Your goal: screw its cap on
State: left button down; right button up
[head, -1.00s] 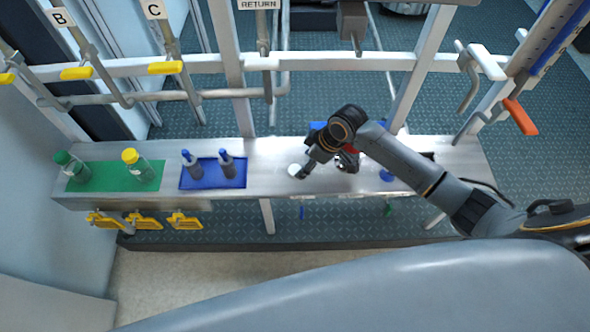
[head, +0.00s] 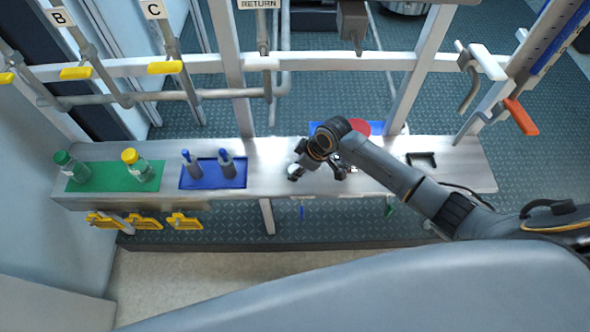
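A green-capped bottle (head: 72,169) and a yellow-capped bottle (head: 138,168) stand on the green mat (head: 102,176) at the left of the metal shelf. Both have their caps in place. My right gripper (head: 318,174) is low over the middle of the shelf, its two fingers spread apart left and right. I see nothing held between them, though the arm covers much of that spot. A small white round thing seen there earlier is now hidden by the gripper. No loose cap or uncapped bottle can be made out. My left gripper is out of view.
Two grey bottles with blue tops (head: 194,165) stand on a blue tray (head: 212,184). A red disc (head: 357,127) and a blue panel (head: 317,127) show behind my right arm. A black bracket (head: 422,158) lies at the shelf's right. Pipes and yellow handles (head: 78,73) run above.

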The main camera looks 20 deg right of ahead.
jog(key=shift+r, duration=0.1)
dwell(0.3)
jog(key=shift+r, duration=0.7)
jog(key=s+d+r, duration=0.9)
jog(key=d+r, duration=0.1)
jog(key=r, duration=0.1)
jog(key=shift+s+r+p, duration=0.2)
jog(key=shift+s+p, duration=0.1)
jog(key=shift+d, duration=0.1)
